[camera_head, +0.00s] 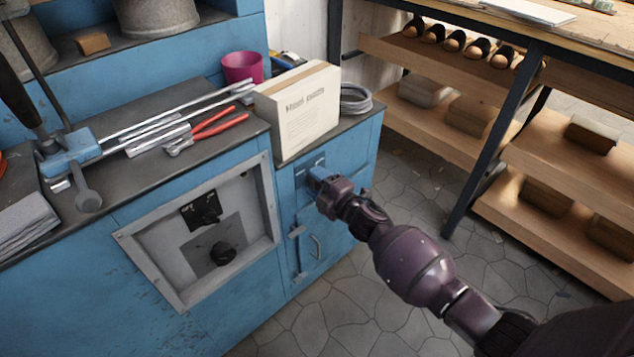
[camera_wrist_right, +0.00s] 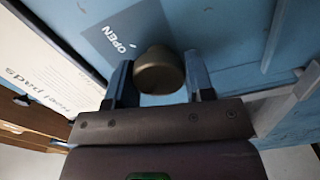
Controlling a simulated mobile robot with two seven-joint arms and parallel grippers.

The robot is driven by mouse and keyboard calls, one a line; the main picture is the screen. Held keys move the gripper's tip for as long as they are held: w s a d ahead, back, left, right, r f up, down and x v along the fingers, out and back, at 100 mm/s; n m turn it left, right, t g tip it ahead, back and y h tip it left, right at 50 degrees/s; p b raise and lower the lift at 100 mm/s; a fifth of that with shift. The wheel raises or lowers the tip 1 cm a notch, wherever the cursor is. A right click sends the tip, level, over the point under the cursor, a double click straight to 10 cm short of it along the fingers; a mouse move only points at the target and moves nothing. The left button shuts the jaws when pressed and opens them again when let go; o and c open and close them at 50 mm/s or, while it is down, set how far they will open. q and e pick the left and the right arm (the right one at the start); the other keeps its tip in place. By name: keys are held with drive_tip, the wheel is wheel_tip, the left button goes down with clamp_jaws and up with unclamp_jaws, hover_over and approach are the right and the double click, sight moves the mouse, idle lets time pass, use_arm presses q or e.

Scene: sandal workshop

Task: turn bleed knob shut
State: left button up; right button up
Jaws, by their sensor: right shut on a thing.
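The bleed knob (camera_wrist_right: 158,72) is a round brass-coloured knob on the blue cabinet front, in the right wrist view. It sits between the two fingers of my right gripper (camera_wrist_right: 158,88), which is shut on it. A grey-blue plate (camera_wrist_right: 112,42) with the word OPEN is beside the knob. In the head view my right gripper (camera_head: 316,178) reaches the upper part of the narrow blue cabinet front and hides the knob. My left gripper is not in view.
A box labelled heel pads (camera_head: 298,112) stands on the worktop just above my right gripper. A framed panel with a black knob (camera_head: 222,253) is to the left. Red-handled pliers (camera_head: 205,132) lie on the worktop. Wooden shelves (camera_head: 445,125) stand at right.

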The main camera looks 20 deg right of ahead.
drive_tip(key=shift+f+n, duration=0.15)
drive_tip(key=shift+n, duration=0.45)
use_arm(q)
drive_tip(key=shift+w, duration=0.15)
use_arm(e)
drive_tip(key=shift+n, duration=0.5)
drive_tip(key=o, duration=0.9)
drive_tip(key=shift+s+d, duration=0.2)
drive_tip(key=shift+s, duration=0.25)
use_arm(q)
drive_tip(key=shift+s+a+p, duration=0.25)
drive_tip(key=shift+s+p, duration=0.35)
drive_tip(key=shift+p, duration=0.35)
use_arm(e)
drive_tip(key=shift+v, duration=4.95)
